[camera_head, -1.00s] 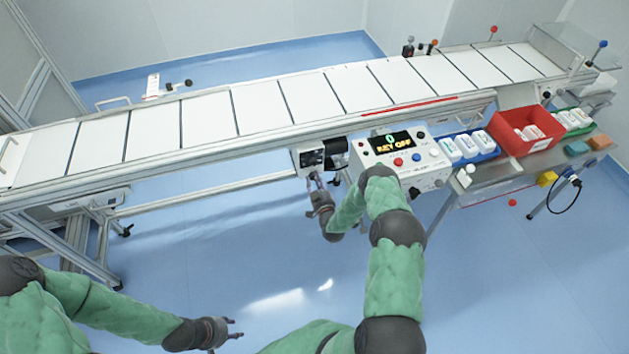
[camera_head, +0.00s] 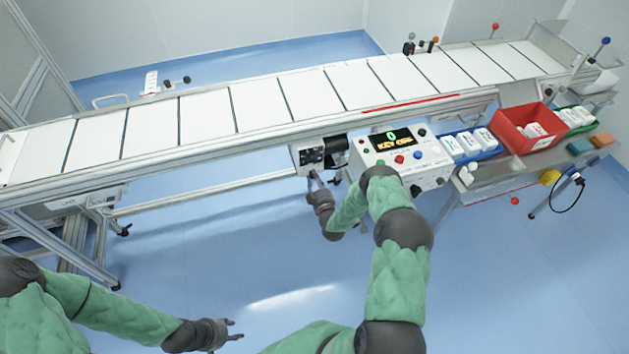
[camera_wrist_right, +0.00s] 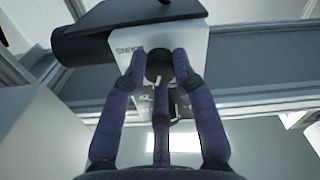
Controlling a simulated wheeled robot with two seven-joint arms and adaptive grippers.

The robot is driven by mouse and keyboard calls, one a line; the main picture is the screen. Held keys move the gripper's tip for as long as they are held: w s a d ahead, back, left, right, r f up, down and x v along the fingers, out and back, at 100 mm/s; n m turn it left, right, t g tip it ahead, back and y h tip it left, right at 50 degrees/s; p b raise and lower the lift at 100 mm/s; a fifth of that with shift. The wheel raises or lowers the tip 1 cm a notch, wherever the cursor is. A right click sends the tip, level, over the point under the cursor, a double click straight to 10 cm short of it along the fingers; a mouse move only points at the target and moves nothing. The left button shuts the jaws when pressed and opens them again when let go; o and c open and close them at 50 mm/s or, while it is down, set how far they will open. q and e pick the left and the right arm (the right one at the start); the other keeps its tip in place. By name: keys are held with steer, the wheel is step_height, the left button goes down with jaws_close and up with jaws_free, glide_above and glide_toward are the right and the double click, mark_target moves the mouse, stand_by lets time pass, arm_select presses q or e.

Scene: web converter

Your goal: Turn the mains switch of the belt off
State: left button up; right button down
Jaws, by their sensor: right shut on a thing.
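The belt's drive box (camera_head: 309,156) hangs under the conveyor frame, left of the control panel. In the right wrist view it is a pale box (camera_wrist_right: 195,45) with a dark round knob (camera_wrist_right: 159,66) on its face. My right gripper (camera_head: 315,180) is at the front of this box. In the right wrist view my right gripper (camera_wrist_right: 159,75) has its fingers on both sides of the knob and is shut on it. A small light mark shows on the knob. My left gripper (camera_head: 234,330) is open and empty over the floor, lower left.
The control panel (camera_head: 400,155), with a lit display partly reading "KEY", stands right of my right gripper. The conveyor belt (camera_head: 210,117) runs above it. A red bin (camera_head: 523,143) and blue tray (camera_head: 490,151) are on the side table. The floor below is clear.

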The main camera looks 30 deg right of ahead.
steer(key=shift+w+a+r+n+b, duration=0.1)
steer(key=shift+n+b, duration=1.05)
steer(key=shift+n, duration=2.1)
steer(key=shift+w+a+n+b, duration=0.1)
steer(key=shift+n+b, duration=1)
steer(key=shift+n, duration=2.15)
steer(key=shift+s, duration=0.1)
steer(key=c, duration=1)
jaws_free()
